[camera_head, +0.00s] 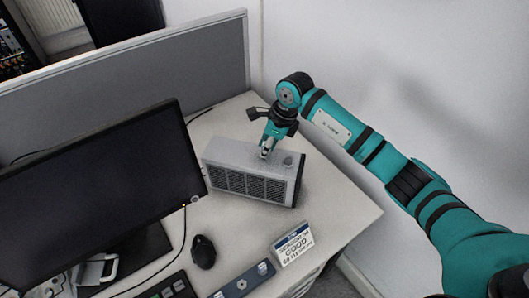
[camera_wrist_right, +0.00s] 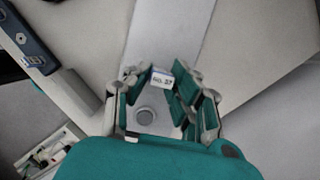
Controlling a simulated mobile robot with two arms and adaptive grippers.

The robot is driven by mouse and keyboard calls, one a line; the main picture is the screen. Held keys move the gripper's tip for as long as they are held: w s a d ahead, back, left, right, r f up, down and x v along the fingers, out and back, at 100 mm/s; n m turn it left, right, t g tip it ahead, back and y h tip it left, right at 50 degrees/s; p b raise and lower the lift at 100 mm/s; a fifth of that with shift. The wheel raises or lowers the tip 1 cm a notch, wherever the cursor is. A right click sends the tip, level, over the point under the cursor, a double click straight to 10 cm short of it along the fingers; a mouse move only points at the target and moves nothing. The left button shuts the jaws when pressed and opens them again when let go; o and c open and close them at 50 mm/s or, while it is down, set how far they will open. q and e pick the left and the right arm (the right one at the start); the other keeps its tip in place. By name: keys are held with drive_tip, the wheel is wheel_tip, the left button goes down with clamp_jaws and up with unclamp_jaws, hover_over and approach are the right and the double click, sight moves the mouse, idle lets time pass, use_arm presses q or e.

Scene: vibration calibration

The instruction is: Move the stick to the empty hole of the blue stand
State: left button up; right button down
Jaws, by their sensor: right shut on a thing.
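My right gripper (camera_head: 267,148) is over the top of a grey box with a grille front. In the right wrist view its fingers (camera_wrist_right: 160,88) are closed around a small piece with a white and blue label, which I take to be the stick (camera_wrist_right: 161,78). Its lower part is hidden, so I cannot tell whether it touches the box. The blue stand (camera_head: 233,285) lies at the bottom of the head view, left of a small sign. It also shows at the upper left of the wrist view (camera_wrist_right: 12,22), with a round dark spot and a pale labelled piece. My left gripper is not in view.
The grey box (camera_head: 250,186) has a round knob (camera_head: 288,161) on top, close to the gripper. A monitor (camera_head: 95,190), a mouse (camera_head: 203,252) and a small sign (camera_head: 293,244) stand on the desk. Desk right of the box is clear. A partition (camera_head: 150,80) stands behind.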

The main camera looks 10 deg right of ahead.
drive_tip(key=shift+r, duration=0.1)
drive_tip(key=shift+r+p, duration=0.85)
drive_tip(key=shift+r, duration=0.8)
drive_tip(key=shift+s+f, duration=0.1)
drive_tip(key=shift+s, duration=0.05)
drive_tip(key=s+a+f+b, duration=0.2)
drive_tip(key=s+a+f, duration=0.2)
drive_tip(key=s, duration=0.5)
drive_tip(key=s+a+f+b, duration=0.3)
drive_tip(key=s+a+f, duration=0.1)
drive_tip(key=s, duration=0.6)
drive_tip(key=s+a+f+b, duration=0.3)
drive_tip(key=s+f, duration=0.3)
drive_tip(key=s, duration=0.3)
drive_tip(key=shift+s+a, duration=0.4)
drive_tip(key=shift+a, duration=0.35)
drive_tip(key=shift+s+f+b, duration=0.15)
drive_tip(key=shift+f+b, duration=0.8)
drive_tip(key=shift+b, duration=0.05)
drive_tip(key=shift+f+b, duration=0.7)
drive_tip(key=shift+f, duration=0.05)
drive_tip(key=shift+f, duration=0.2)
